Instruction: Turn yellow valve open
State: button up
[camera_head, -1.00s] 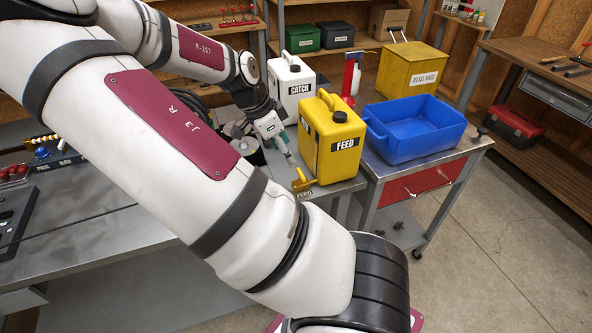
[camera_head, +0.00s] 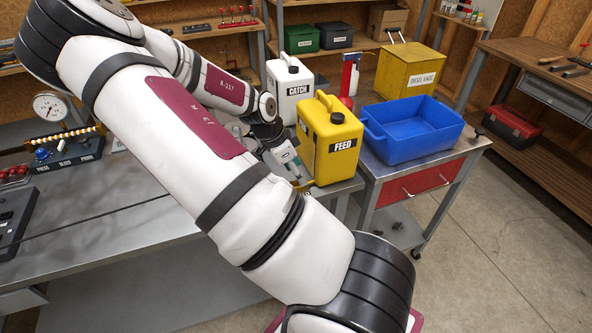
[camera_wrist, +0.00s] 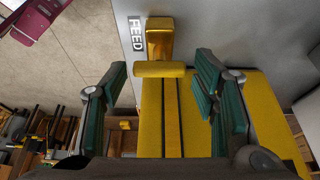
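The yellow valve (camera_wrist: 160,45) is a T-shaped handle beside a small FEED label (camera_wrist: 136,33), at the top centre of the wrist view. In the head view my gripper hides most of it. My gripper (camera_wrist: 161,64) is open, with one green-padded finger on each side of the valve's crossbar. Gaps show between both fingers and the crossbar. In the head view my gripper (camera_head: 287,160) points down beside the yellow FEED jug (camera_head: 330,143). The jug also fills the lower middle of the wrist view (camera_wrist: 185,125).
A white CATCH jug (camera_head: 289,88) stands behind my gripper. A blue bin (camera_head: 412,130) sits on the red-drawer cart to the right, with a yellow box (camera_head: 405,70) behind. A pressure gauge (camera_head: 50,106) and button panel (camera_head: 66,153) stand on the bench at left.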

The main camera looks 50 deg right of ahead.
jog(key=c, duration=0.7)
jog(key=shift+r, duration=0.1)
jog(key=n+t+p, duration=0.1)
jog(key=n+p, duration=0.2)
jog(key=n, duration=0.1)
jog(key=shift+s+r+n+t+h+p, duration=0.1)
jog(key=shift+s+n+t+h+p, duration=0.2)
jog(key=shift+s+n+t+p, duration=0.1)
jog(key=n+t+p, duration=0.1)
jog(key=n+p, duration=0.1)
jog(key=n+t+p, duration=0.1)
jog(key=n+p, duration=0.1)
jog(key=n, duration=0.1)
jog(key=shift+s, duration=0.2)
jog(key=n+t, duration=0.1)
jog(key=n, duration=0.3)
jog(key=shift+d+y+p, duration=0.1)
jog(key=shift+y+p, duration=0.2)
jog(key=shift+y, duration=0.1)
jog(key=shift+n+t+y, duration=0.6)
jog(key=shift+n+t, duration=0.1)
jog(key=shift+n, duration=1.2)
